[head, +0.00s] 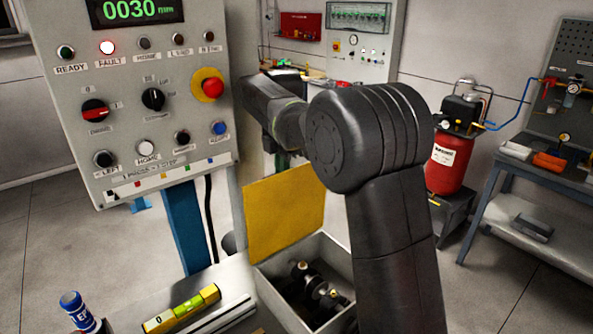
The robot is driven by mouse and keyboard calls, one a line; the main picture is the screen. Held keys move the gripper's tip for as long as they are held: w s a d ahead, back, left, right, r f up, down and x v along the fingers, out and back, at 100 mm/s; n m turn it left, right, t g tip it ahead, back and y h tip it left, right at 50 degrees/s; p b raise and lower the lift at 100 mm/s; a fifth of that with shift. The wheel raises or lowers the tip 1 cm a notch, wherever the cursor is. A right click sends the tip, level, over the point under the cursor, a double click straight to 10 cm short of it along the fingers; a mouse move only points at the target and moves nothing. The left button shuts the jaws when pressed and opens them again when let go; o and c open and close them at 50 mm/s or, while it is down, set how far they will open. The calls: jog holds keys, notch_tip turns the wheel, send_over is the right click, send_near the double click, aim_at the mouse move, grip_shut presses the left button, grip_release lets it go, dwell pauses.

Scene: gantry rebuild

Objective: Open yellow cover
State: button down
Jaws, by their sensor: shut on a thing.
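The yellow cover (285,212) stands raised, close to upright, at the back left edge of an open grey metal box (335,257). Dark fittings with brass-coloured ends (318,288) lie inside the box. My arm rises on the right and bends over above the box. My gripper (284,160) is mostly hidden by my arm; a small dark part shows at the cover's top edge, where it is shut on the cover. The exact contact of the fingers is hidden.
A control panel (150,85) with knobs, buttons and a lit red FAULT lamp stands close on the left. A yellow level (182,309) and a blue-capped bottle (76,308) are at the front left. A red tank (449,163) and a workbench (535,183) stand at right.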

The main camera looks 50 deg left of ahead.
jog(key=shift+a+f, duration=0.5)
jog(key=shift+f, duration=0.15)
jog(key=c, duration=1.5)
grip_release()
jog(key=shift+c, duration=0.2)
jog(key=shift+o, duration=0.3)
jog(key=shift+w+a, duration=0.1)
jog(key=shift+a, duration=0.05)
jog(key=shift+r, duration=0.25)
notch_tip(320, 180, up, 14)
jog(key=d, duration=0.1)
jog(key=shift+f, duration=0.15)
